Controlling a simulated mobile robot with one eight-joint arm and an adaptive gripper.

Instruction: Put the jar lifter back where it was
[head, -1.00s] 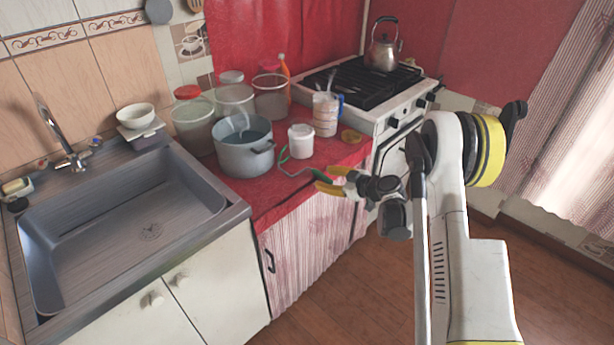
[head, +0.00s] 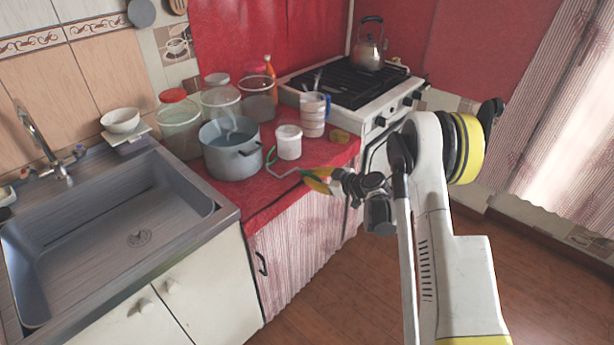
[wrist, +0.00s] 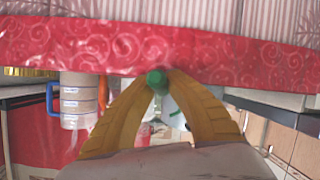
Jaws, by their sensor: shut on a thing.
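The jar lifter (head: 288,174) is a thin wire tool with green grips. My gripper (head: 314,180) is shut on one green end of it, at the front edge of the red counter (head: 262,198). In the head view its other green end reaches left toward the grey pot (head: 232,158) and the white tub (head: 288,142). I cannot tell whether it touches the counter. In the wrist view the yellow fingers (wrist: 157,82) close around a green grip of the jar lifter (wrist: 156,77), and most of the tool is hidden.
Several clear jars stand behind the pot. The sink (head: 110,220) is at the left. Some red cloth is bare near the front edge.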

